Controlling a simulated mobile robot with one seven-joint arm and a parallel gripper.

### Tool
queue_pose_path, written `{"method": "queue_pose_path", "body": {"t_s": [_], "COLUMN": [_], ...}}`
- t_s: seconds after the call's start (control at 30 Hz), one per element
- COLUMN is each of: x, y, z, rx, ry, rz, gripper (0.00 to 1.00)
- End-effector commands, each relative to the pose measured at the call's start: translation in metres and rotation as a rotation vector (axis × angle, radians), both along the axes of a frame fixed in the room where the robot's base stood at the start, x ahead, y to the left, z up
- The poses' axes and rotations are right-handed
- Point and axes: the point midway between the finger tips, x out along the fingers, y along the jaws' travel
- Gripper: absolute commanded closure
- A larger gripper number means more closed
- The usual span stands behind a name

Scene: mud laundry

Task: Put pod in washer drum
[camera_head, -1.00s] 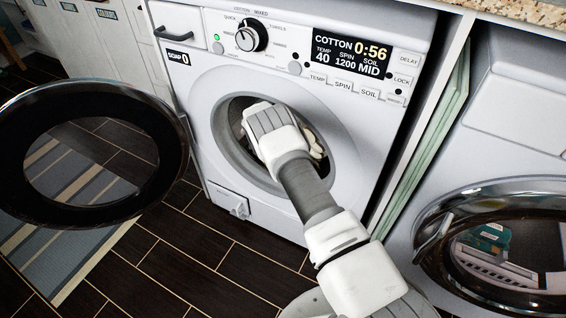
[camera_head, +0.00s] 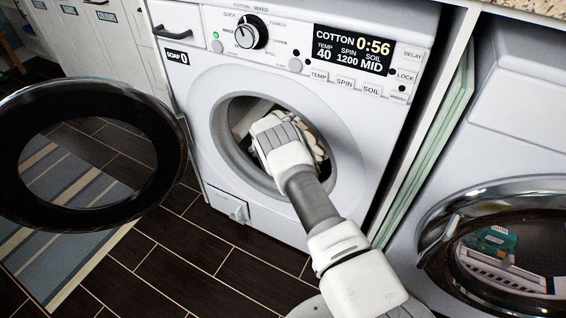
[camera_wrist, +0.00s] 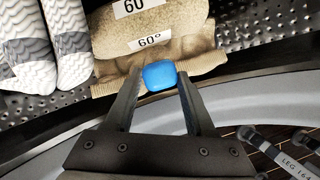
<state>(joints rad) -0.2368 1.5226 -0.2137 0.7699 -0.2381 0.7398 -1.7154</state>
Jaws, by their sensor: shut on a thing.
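The pod (camera_wrist: 159,76) is a small blue block between my fingertips in the wrist view. My gripper (camera_wrist: 160,84) is shut on it. The washer drum (camera_wrist: 240,32) shows as perforated dark metal beyond the fingers, with the grey rim of the washer opening (camera_wrist: 255,85) below them. In the head view the front-loading washer (camera_head: 207,176) stands with its round door (camera_head: 172,155) swung open to the left. My arm reaches into its opening, and the fingertips and the pod are hidden there.
Inside the drum lie a tan cloth (camera_wrist: 188,50) with "60" labels and grey-white striped items (camera_wrist: 28,62). A second machine (camera_head: 520,120) with a glass door stands at right. A striped rug (camera_head: 75,225) lies on the dark floor at left.

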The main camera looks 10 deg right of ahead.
Motion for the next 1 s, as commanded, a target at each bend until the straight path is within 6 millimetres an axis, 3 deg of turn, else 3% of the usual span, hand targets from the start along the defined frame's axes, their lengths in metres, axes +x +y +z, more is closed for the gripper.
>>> {"method": "queue_pose_path", "body": {"t_s": [0.07,0.1,0.23,0.67,0.9,1.0], "x": [0.000,0.000,0.000,0.000,-0.009,-0.024], "y": [0.000,0.000,0.000,0.000,0.017,0.039], "z": [-0.003,-0.002,-0.002,0.006,0.060,0.057], "rx": [0.000,0.000,0.000,0.000,0.001,-0.001], "ry": [0.000,0.000,0.000,0.000,-0.002,0.005], "rz": [0.000,0.000,0.000,-0.001,0.002,0.006], "gripper": [1.00,0.38,0.15,0.15,0.15,0.15]}}
